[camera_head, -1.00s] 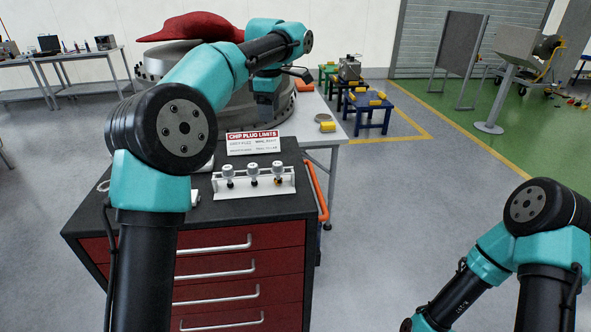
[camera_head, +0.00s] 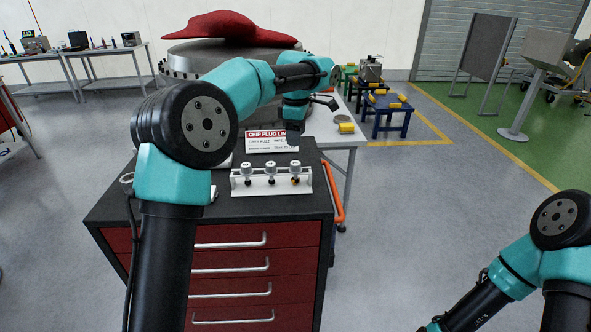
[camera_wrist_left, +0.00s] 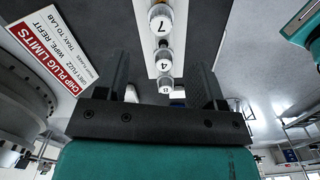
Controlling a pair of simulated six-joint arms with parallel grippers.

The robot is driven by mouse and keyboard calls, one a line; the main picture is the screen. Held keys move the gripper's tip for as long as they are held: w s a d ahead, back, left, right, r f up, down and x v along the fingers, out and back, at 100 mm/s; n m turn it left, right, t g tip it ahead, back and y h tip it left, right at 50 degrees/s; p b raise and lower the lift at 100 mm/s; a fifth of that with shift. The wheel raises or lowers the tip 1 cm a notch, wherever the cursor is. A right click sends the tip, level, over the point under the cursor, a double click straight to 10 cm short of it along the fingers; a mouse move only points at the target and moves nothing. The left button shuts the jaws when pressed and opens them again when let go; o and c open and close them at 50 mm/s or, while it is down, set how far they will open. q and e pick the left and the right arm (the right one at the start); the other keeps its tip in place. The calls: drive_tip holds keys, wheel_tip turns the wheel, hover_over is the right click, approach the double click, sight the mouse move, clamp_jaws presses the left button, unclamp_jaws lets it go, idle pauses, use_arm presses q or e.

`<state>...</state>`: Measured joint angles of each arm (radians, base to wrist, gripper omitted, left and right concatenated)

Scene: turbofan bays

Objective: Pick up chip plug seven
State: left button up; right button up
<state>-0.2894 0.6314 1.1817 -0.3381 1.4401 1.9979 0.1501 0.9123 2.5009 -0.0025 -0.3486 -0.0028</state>
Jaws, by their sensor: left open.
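A white rack (camera_head: 292,188) on the dark cabinet top holds three white-capped plugs in a row. In the left wrist view, the plug marked 7 (camera_wrist_left: 160,22) is at the top and looks largest, with plug 4 (camera_wrist_left: 165,62) below it. The third plug (camera_wrist_left: 165,86) has a label too small to read. By the layout, plug seven is the right-end one (camera_head: 295,169) in the head view. My left gripper (camera_head: 293,138) is open and empty, behind and above that end; its fingers (camera_wrist_left: 163,65) point along the row. My right gripper is out of view.
A red and white CHIP PLUG LIMITS sign (camera_head: 270,141) stands behind the rack, close to my left gripper. A large round grey engine part (camera_head: 190,62) with a red cover is behind. An orange handle (camera_head: 337,197) lines the cabinet's right edge. Open floor lies to the right.

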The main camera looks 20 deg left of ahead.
use_arm(q)
hover_over(296, 163)
wheel_tip(296, 163, down, 5)
drive_tip(key=shift+f, duration=0.15)
drive_tip(key=shift+f, duration=2.5)
drive_tip(key=c, duration=1)
